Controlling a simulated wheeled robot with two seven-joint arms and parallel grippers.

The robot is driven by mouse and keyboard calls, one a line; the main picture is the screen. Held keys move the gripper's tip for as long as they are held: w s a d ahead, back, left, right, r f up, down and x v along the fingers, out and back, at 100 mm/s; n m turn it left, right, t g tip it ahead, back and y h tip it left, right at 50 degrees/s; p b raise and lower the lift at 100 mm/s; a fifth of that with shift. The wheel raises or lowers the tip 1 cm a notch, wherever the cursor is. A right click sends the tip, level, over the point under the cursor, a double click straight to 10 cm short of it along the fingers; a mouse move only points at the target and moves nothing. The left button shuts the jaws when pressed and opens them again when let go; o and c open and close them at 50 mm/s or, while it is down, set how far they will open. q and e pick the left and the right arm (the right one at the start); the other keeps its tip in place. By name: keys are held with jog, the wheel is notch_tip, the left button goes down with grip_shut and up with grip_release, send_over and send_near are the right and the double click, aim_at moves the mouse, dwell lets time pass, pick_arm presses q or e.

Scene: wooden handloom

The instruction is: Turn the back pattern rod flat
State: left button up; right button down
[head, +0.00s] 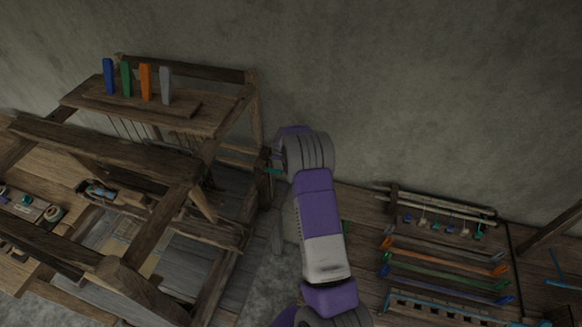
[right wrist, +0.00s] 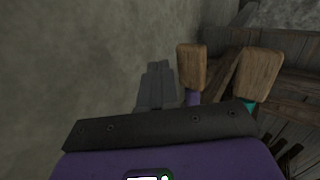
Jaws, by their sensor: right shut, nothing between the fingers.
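In the right wrist view my right gripper (right wrist: 158,68) is shut and empty. Just right of its fingers are two wooden paddle-like ends, one with a purple neck (right wrist: 191,66) and one with a teal neck (right wrist: 257,74). They look like pattern rod ends on the loom's side; which is the back one I cannot tell. The fingers appear apart from both. In the head view the wooden loom (head: 150,160) stands at left, and my right arm reaches to its right post, hiding the fingers. A small teal piece (head: 273,171) shows beside my wrist. My left gripper is out of view.
Blue (head: 108,76), green (head: 126,79), orange (head: 145,82) and grey (head: 166,85) upright pieces stand on the loom's top shelf. A low bench at right holds a rack with coloured rods (head: 445,264). The grey wall (head: 400,90) lies behind.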

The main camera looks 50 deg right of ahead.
dwell(0.6)
notch_tip(320, 180, up, 14)
jog(key=p, duration=0.2)
dwell(0.3)
